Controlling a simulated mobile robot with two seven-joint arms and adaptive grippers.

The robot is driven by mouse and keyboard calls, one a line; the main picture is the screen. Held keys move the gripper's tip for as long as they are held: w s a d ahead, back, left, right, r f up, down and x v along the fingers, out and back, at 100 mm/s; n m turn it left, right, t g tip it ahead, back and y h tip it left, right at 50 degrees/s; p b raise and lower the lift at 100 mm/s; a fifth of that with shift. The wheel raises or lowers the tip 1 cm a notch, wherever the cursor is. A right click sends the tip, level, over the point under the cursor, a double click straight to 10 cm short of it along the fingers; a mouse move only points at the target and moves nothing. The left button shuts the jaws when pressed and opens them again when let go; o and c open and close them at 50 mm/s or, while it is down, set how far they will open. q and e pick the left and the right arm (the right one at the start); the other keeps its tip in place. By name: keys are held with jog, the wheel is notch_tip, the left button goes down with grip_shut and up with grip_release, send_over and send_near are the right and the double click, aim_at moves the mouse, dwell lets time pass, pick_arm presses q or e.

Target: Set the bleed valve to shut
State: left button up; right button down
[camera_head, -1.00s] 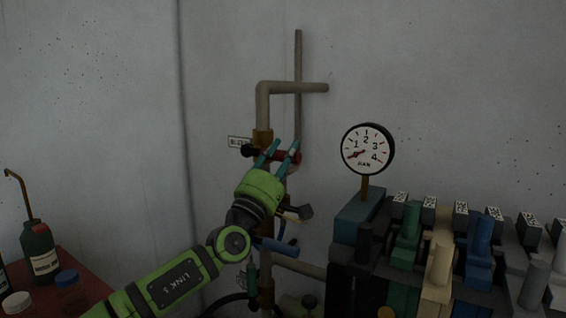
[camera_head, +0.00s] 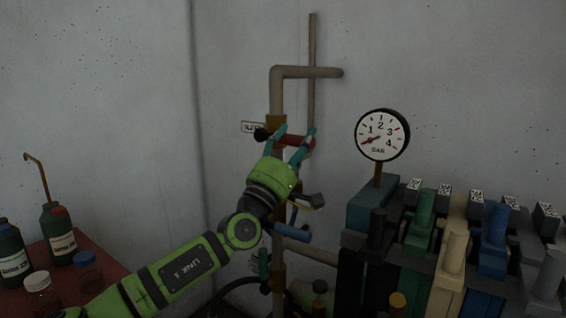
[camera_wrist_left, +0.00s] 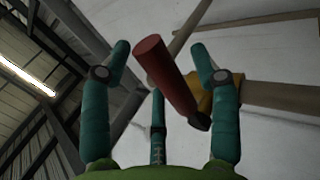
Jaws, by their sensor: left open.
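The bleed valve's red handle (camera_head: 297,141) lies roughly level in the head view, pointing right from a brass body (camera_head: 276,122) on the upright pipe. A small label (camera_head: 253,127), only partly legible, is on the wall to its left. My left gripper (camera_head: 294,140) is open, its teal fingers at the red handle and overlapping it. In the left wrist view the red handle (camera_wrist_left: 165,75) runs between the spread fingers, with visible gaps on both sides. The brass body (camera_wrist_left: 205,100) shows behind the right finger. My right gripper is not in view.
A blue handle (camera_head: 292,232) sits lower on the same pipe, close to my left arm. A pressure gauge (camera_head: 382,135) reads below 1, above a row of coloured blocks (camera_head: 450,250) at right. Bottles (camera_head: 60,235) and jars stand on a red surface (camera_head: 110,268) at left.

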pick_arm(q)
jog(key=v, duration=1.1)
jog(key=shift+a, duration=0.1)
